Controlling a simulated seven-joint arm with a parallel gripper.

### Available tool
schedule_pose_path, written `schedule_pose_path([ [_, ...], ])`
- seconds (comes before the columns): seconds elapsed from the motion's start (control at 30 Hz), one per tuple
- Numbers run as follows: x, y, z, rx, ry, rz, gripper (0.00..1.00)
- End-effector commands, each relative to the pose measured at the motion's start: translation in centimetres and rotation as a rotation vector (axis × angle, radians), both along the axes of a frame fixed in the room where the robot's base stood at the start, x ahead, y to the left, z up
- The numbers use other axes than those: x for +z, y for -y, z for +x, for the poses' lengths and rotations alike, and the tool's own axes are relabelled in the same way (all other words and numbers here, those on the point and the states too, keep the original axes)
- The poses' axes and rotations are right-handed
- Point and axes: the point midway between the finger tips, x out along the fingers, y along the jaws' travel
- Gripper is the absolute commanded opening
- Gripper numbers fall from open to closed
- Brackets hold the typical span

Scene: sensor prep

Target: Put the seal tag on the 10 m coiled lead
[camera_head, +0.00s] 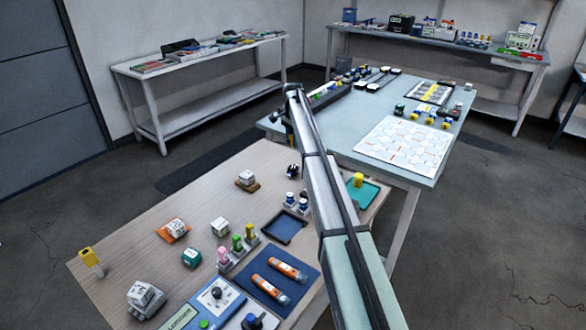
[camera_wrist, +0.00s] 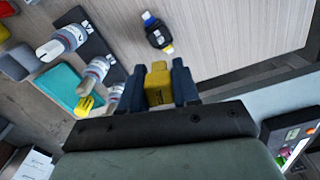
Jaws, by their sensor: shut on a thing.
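My gripper (camera_wrist: 156,70) is shut on a small yellow block-like piece, which looks like the seal tag (camera_wrist: 158,86), held between its two dark blue fingers. Beyond the fingertips in the wrist view, a small black piece (camera_wrist: 159,36) with blue and yellow ends lies on the wooden table, apart from the held piece. It looks like a coiled lead; no length marking is readable. A dark piece, probably the same one, shows near the wooden table's far edge in the head view (camera_head: 293,170). My arm hides my gripper in the head view.
The wooden table (camera_head: 140,225) holds a dark blue tray (camera_head: 285,242), a blue mat (camera_head: 253,280) with orange tubes, and a teal mat (camera_head: 372,199). A holder with banded cylinders (camera_wrist: 95,72) stands left of my gripper. A second table (camera_head: 385,88) stands beyond.

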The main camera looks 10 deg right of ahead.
Motion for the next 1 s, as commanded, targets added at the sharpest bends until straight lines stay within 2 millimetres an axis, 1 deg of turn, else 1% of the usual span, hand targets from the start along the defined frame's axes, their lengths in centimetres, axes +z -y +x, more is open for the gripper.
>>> schedule_pose_path([
  [0.1, 0.0, 0.0, -0.1, 0.105, -0.004, 0.0, 0.03],
  [0.2, 0.0, 0.0, -0.1, 0.17, -0.005, -0.001, 0.03],
  [0.33, -0.1, 0.0, -0.1, 0.217, -0.006, -0.001, 0.03],
  [0.43, -0.7, 0.0, -0.2, 0.229, -0.006, -0.001, 0.03],
  [0.57, -2.3, 0.0, -0.2, 0.231, -0.006, -0.001, 0.03],
  [0.7, -4.7, 0.0, -0.2, 0.23, -0.008, 0.0, 0.03],
  [0.8, -5.9, 0.0, -0.2, 0.229, -0.006, -0.001, 0.03],
  [1.0, -7.3, 0.0, -0.2, 0.228, -0.006, -0.001, 0.03],
])
